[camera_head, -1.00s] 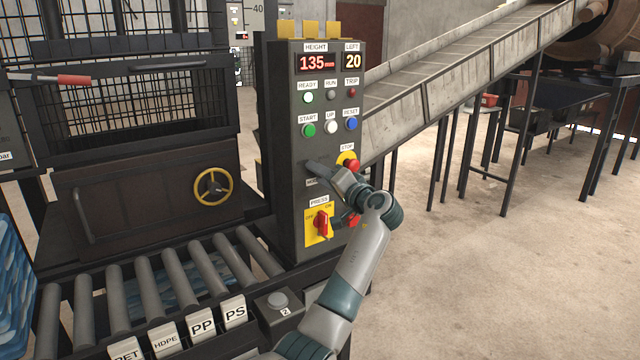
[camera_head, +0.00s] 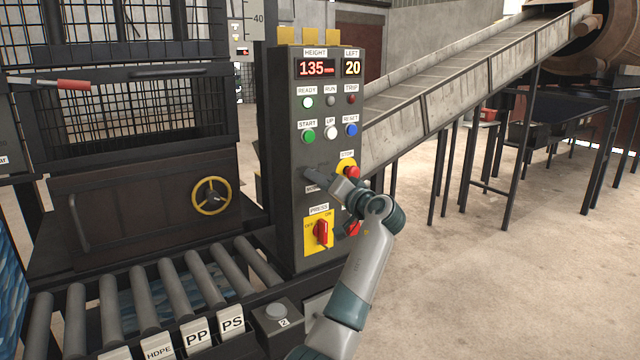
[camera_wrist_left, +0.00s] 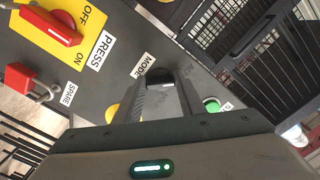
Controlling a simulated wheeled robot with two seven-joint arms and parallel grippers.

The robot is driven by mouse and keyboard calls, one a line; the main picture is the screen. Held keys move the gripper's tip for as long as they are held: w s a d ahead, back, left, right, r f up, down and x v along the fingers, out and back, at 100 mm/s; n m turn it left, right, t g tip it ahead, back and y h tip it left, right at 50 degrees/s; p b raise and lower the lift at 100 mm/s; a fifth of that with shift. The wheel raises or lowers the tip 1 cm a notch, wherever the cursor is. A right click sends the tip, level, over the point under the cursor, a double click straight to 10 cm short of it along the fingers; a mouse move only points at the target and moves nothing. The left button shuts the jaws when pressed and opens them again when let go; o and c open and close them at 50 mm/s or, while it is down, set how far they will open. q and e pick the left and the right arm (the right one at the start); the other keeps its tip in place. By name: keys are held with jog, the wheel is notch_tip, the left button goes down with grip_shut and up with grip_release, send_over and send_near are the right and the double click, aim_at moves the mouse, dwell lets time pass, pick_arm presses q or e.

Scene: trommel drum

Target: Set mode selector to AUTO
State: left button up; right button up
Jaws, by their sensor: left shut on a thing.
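The grey control panel (camera_head: 283,120) stands upright in the middle of the head view. My left gripper (camera_head: 312,173) is at the panel's front, above the red PRESS switch (camera_head: 321,232). In the left wrist view, the two fingers (camera_wrist_left: 162,92) are shut on the dark mode selector knob (camera_wrist_left: 158,76), just beside the MODE label (camera_wrist_left: 148,65). The fingers hide most of the knob and part of the lettering near it, so its pointing direction cannot be read. My right gripper is not in view.
A red STOP button (camera_head: 351,173) sits close beside my gripper. START (camera_head: 308,137), UP and RESET buttons are above it. A padlock (camera_wrist_left: 40,90) hangs near the SPARE label. A roller conveyor (camera_head: 172,285) runs at lower left; the floor at right is clear.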

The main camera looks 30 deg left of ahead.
pick_arm(q)
jog(key=shift+f, duration=0.1)
jog(key=o, duration=1)
jog(key=shift+o, duration=0.2)
jog(key=b+v, duration=0.1)
jog(key=v, duration=1.6)
jog(key=shift+d+b, duration=0.25)
jog(key=shift+b, duration=0.1)
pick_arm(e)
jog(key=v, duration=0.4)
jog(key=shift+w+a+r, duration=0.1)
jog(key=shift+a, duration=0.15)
pick_arm(q)
jog(key=shift+s, duration=0.1)
